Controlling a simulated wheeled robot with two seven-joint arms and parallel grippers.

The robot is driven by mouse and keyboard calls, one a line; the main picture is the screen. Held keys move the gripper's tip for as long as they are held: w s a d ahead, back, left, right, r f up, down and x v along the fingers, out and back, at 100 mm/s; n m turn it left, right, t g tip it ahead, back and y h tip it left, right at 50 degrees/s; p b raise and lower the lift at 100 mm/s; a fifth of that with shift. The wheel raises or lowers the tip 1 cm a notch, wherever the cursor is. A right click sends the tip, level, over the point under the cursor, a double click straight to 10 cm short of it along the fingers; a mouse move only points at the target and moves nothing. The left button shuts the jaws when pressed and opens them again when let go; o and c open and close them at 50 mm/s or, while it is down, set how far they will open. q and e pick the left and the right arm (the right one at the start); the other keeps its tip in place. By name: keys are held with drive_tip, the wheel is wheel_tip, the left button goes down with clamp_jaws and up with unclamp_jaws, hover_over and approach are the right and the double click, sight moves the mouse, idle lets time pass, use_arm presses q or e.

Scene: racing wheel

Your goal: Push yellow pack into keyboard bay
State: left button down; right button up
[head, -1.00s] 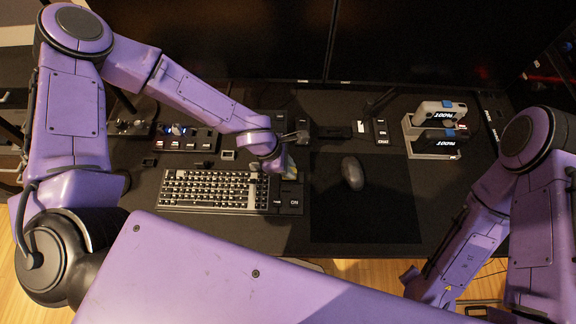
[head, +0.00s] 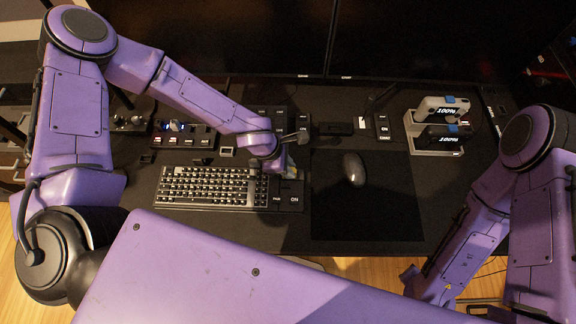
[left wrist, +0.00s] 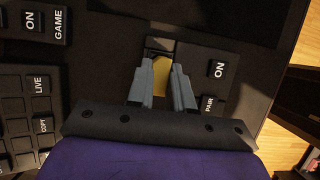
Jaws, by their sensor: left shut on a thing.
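The yellow pack (left wrist: 161,75) shows in the left wrist view between the two grey fingers of my left gripper (left wrist: 163,82). The fingers are shut on it, and its far end lies at a dark slot, the keyboard bay (left wrist: 159,46), in the block marked ON and PAIR. How deep the pack sits in the bay cannot be told. In the head view my left gripper (head: 284,170) is over the right end of the keyboard (head: 208,187), and my wrist hides most of the pack. My right gripper is not in view.
A mouse (head: 354,169) rests on a dark mat (head: 365,215) to the right of the keyboard. A rack (head: 436,150) with two packs marked 100% stands at the back right. Switch boxes (head: 184,137) stand behind the keyboard. The mat's front area is clear.

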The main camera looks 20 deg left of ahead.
use_arm(q)
drive_tip(key=c, duration=0.9)
unclamp_jaws()
drive_tip(key=shift+c, duration=0.2)
drive_tip(key=p+v, duration=0.1)
drive_tip(key=v, duration=0.9)
drive_tip(key=shift+r+p, duration=0.25)
drive_tip(key=shift+p, duration=0.1)
drive_tip(key=shift+a, duration=0.15)
